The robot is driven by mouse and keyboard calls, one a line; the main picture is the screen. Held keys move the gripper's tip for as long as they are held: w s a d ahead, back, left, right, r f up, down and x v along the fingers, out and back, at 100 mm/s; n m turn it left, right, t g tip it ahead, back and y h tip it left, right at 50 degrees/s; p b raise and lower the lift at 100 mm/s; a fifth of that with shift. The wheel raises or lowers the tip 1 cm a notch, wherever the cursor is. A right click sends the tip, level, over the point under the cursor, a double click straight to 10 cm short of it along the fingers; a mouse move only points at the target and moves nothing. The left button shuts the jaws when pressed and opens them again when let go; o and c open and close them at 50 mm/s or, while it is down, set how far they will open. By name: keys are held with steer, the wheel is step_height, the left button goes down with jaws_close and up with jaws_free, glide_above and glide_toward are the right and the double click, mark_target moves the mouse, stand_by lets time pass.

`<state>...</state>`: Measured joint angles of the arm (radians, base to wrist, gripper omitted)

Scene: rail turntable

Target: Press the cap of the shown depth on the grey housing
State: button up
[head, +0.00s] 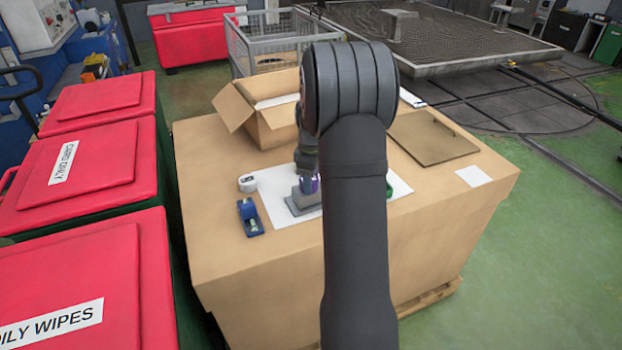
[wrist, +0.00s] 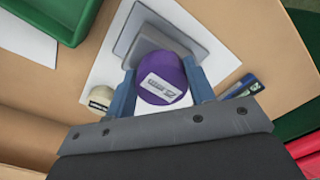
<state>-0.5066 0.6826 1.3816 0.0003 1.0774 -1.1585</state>
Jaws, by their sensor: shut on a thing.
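My gripper (wrist: 160,84) is shut on a purple round cap (wrist: 163,70), one blue finger on each side. The cap carries a white label, upside down in the wrist view, that seems to read 25 mm. The grey housing (wrist: 147,42) shows beyond the cap, partly covered by it. In the head view the purple cap (head: 310,184) is at the grey housing (head: 303,202), mostly hidden by my arm. I cannot tell whether the cap touches the housing.
A white sheet (head: 273,202) lies under the housing on a large cardboard box (head: 235,260). A green tray (wrist: 45,15), an open carton (head: 275,127) and a brown board (head: 432,137) are nearby.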

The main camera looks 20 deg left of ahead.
stand_by(0.3)
steer(key=o, duration=1)
step_height(320, 180, up, 17)
steer(key=shift+r, duration=0.15)
step_height(320, 180, down, 17)
steer(key=shift+f, duration=0.2)
stand_by(0.4)
